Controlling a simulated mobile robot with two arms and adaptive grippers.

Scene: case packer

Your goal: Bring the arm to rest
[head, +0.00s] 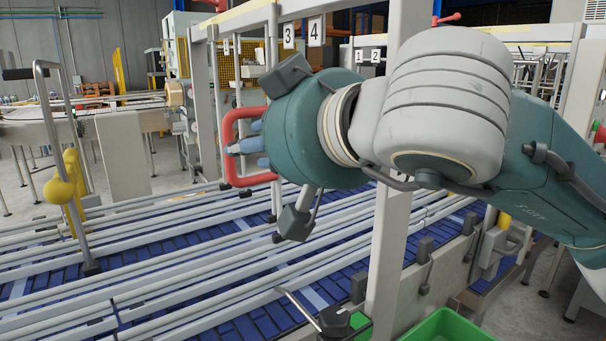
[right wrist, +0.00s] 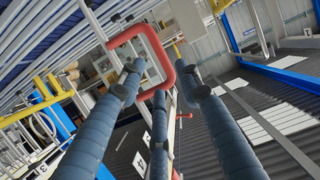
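My right arm comes in from the right in the head view. Its gripper (head: 240,147) has blue-grey fingers that point left at a red loop-shaped handle (head: 252,181). In the right wrist view the fingers of this gripper (right wrist: 160,78) are spread apart, with nothing clamped between them. The red handle (right wrist: 128,38) shows just beyond the fingertips there; I cannot tell whether any finger touches it. My left gripper is in neither view.
A blue conveyor (head: 250,325) with long pale guide rails runs below the arm. A light frame post (head: 390,250) stands close beside the arm. A yellow-knobbed stand (head: 62,190) is at the left. A green bin (head: 450,325) sits at the bottom right.

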